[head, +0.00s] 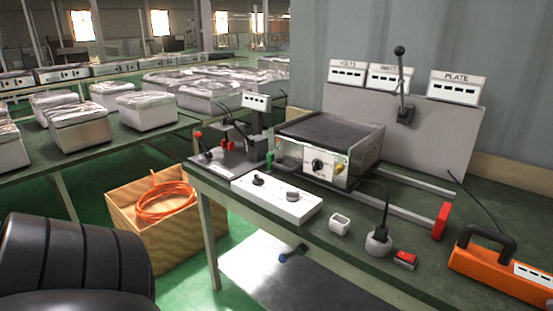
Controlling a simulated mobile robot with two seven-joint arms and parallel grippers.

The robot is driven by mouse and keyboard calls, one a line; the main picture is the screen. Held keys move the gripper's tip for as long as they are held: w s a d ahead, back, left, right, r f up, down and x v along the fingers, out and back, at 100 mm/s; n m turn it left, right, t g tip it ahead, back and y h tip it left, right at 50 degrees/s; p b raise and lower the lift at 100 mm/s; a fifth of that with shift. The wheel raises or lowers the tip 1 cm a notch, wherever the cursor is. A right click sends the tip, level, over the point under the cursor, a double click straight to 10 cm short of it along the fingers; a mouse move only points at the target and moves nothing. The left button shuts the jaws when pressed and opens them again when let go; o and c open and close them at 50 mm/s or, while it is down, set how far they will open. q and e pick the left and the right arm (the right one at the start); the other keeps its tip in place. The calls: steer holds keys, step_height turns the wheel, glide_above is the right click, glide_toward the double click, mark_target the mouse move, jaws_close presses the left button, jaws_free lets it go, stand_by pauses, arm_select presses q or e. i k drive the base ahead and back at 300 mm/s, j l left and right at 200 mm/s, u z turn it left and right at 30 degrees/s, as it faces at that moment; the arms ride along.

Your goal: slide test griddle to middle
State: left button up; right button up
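The test griddle (328,131) is a metal box with a flat dark top plate. Its front panel (318,165) has a black knob and a yellow-green part at its right, and a green part sits at its left corner. The griddle stands at the left end of two pale metal rails (400,210) on the green workbench. The rails run out from under it to the right, bare, to a red end block (440,221). Neither of my grippers shows in the head view, so nothing of them is seen near the griddle.
A grey panel (440,130) with a black lever (402,82) and meters stands behind. In front are a white control box (277,198), a small white cup (340,224), a plugged socket (378,243), a red switch (405,259) and an orange tool (500,270).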

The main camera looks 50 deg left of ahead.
mark_target(356, 144)
steer(key=j, duration=1.85)
steer(key=z, duration=0.05)
